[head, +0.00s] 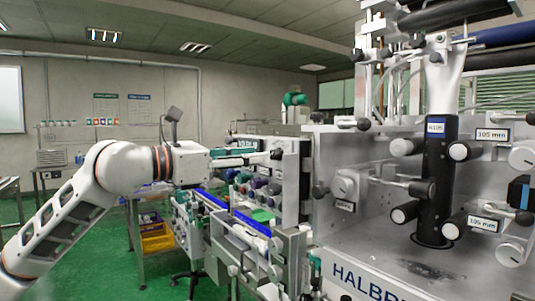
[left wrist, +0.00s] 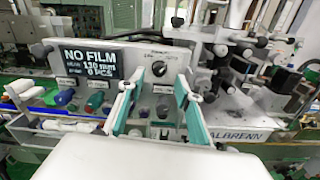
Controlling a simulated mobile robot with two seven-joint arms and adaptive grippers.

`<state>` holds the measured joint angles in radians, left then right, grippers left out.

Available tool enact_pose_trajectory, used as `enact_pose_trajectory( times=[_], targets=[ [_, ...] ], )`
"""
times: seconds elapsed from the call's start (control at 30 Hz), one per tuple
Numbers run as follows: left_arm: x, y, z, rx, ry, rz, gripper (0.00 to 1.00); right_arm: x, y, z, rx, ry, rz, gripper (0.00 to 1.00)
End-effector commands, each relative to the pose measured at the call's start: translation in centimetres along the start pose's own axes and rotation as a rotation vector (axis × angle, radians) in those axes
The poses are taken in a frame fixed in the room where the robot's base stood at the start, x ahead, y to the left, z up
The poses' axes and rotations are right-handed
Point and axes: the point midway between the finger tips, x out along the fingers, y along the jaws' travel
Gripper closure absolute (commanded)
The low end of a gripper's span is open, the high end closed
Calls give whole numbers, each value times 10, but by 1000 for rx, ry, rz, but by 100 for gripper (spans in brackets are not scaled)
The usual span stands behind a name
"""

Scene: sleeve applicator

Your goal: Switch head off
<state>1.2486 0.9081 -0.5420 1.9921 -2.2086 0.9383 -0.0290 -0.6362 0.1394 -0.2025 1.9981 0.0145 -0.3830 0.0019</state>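My left gripper (head: 245,158) reaches in from the left in the head view, in front of the machine's control panel. In the left wrist view its two teal-padded fingers (left wrist: 156,92) stand apart with nothing between them. Beyond them is the grey control panel (left wrist: 195,60). A small round knob (left wrist: 159,68) sits on it between the fingertips, apart from them; its setting and label are too small to read. The panel's display (left wrist: 90,62) reads "NO FILM", with "130 mm" and "0 pcs" below. A black upright head (head: 438,180) stands on the machine at right. My right gripper is not in view.
Several coloured knobs (left wrist: 95,102) line the panel's lower left. The steel machine housing (head: 345,215) with projecting black-and-white knobs (head: 406,146) fills the right side. A yellow bin (head: 158,238) sits low behind my arm. Green floor is open at left.

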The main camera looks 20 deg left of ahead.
Motion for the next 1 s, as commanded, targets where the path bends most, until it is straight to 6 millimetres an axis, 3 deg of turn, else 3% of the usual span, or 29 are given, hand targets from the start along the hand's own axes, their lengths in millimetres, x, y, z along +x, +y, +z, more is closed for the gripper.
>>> enact_pose_trajectory(
  times=[0.3, 0.63, 0.67, 0.8, 1.0],
  targets=[
    [39, 0, 1, -1, -1, -1, 66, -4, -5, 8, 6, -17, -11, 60],
    [44, 0, -1, -1, 0, -1, 66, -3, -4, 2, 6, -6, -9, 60],
    [44, 0, -1, -1, 0, -1, 68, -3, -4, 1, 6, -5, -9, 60],
    [44, 0, -1, -1, 0, -1, 100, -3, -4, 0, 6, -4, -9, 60],
    [44, 0, 0, -4, 0, -1, 100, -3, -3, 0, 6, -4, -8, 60]
  ],
)
